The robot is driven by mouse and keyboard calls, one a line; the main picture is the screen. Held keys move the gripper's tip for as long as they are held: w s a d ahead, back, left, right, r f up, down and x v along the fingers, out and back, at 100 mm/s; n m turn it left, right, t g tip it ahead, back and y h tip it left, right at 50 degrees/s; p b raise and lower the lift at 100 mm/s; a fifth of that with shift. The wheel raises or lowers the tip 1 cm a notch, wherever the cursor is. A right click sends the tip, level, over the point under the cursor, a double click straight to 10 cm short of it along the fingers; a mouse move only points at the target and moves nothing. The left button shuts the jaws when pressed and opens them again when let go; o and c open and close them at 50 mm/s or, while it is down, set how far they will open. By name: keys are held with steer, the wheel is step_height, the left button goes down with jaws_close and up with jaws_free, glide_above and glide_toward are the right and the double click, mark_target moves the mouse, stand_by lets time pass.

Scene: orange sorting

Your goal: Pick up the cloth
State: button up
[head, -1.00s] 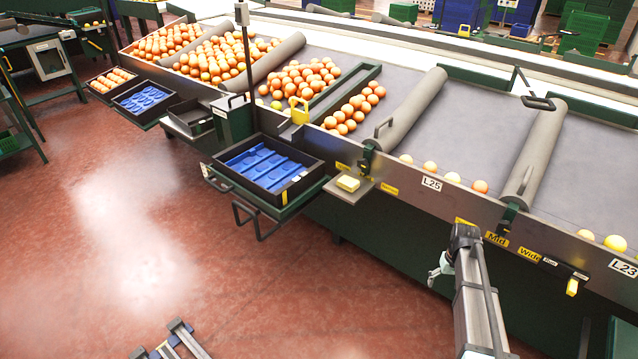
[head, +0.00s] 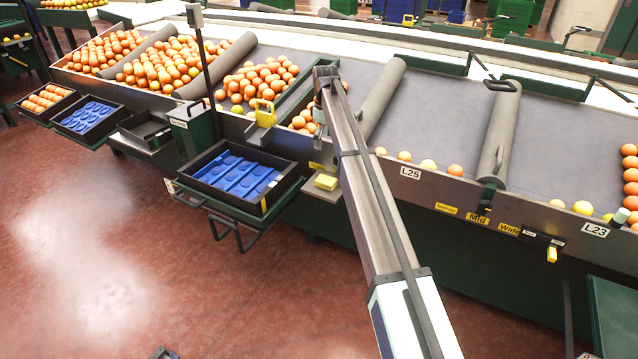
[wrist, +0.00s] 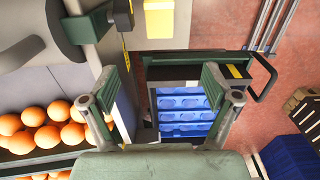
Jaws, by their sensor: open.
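A small yellow block-like piece, probably the folded cloth (head: 326,181), lies on a small grey shelf (head: 330,194) on the front of the sorting line. It also shows at the top edge of the wrist view (wrist: 159,18), partly cut off. My gripper (wrist: 159,84) is open, with nothing between its fingers. In the wrist view the yellow piece is above and beyond the fingertips, apart from them. In the head view my arm reaches up over the line's front edge, just right of the shelf, and the fingers are mostly hidden.
A black tray with a blue insert (head: 282,195) stands left of the shelf. A yellow-handled item (head: 265,112) sits on the edge behind it. Oranges (wrist: 35,118) lie close left of my gripper in the wrist view. Grey rollers (head: 381,97) cross the belt.

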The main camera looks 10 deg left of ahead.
mark_target(324, 179)
step_height(324, 179, down, 17)
steer(key=shift+a+r+p, duration=0.1)
steer(key=shift+r+p, duration=0.05)
steer(key=shift+p, duration=0.55)
steer(key=c, duration=1.2)
